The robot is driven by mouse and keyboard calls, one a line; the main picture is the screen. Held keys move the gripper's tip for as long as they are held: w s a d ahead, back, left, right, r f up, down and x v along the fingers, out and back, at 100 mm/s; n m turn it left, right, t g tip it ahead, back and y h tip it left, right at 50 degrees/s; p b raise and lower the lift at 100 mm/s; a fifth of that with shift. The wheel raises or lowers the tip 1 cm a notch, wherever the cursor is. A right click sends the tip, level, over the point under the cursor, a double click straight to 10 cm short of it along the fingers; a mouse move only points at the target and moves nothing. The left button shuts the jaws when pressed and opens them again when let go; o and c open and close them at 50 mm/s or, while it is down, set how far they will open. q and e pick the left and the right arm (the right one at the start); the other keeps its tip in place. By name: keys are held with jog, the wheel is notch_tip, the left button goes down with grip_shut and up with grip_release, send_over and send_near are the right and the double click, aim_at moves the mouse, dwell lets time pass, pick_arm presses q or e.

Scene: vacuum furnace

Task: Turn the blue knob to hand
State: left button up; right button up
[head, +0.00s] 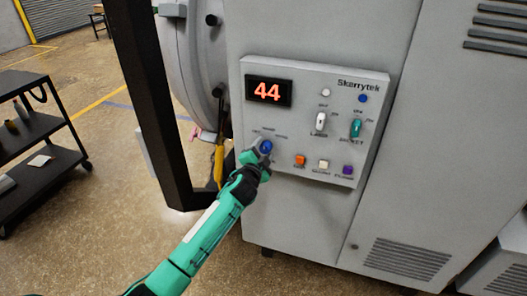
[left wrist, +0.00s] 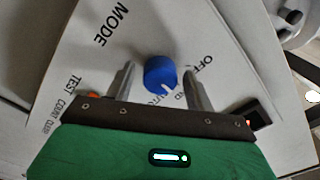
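The blue knob (head: 266,146) is on the lower left of the grey control panel (head: 300,125). In the left wrist view the knob (left wrist: 160,72) shows a white pointer mark on its lower right edge, toward partly hidden lettering. "OFF" is readable to its right and "MODE" to its upper left; I cannot tell exactly which label the mark meets. My left gripper (head: 262,151) is at the knob. In the left wrist view its fingers (left wrist: 160,84) are open, one on each side of the knob, with a small gap on both sides. My right gripper is not in view.
The panel also has a display (head: 268,91) reading 44, a white switch (head: 320,122), a green switch (head: 356,128), and orange (head: 300,160), white and purple buttons. A black cart (head: 40,140) stands at the left. Open floor lies between cart and furnace.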

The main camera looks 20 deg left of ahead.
pick_arm(q)
jog(key=shift+s, duration=0.1)
jog(key=shift+s+f, duration=0.1)
jog(key=shift+s, duration=0.1)
jog(key=s+b, duration=0.3)
jog(key=s, duration=1)
jog(key=shift+a, duration=0.2)
jog(key=shift+s, duration=0.1)
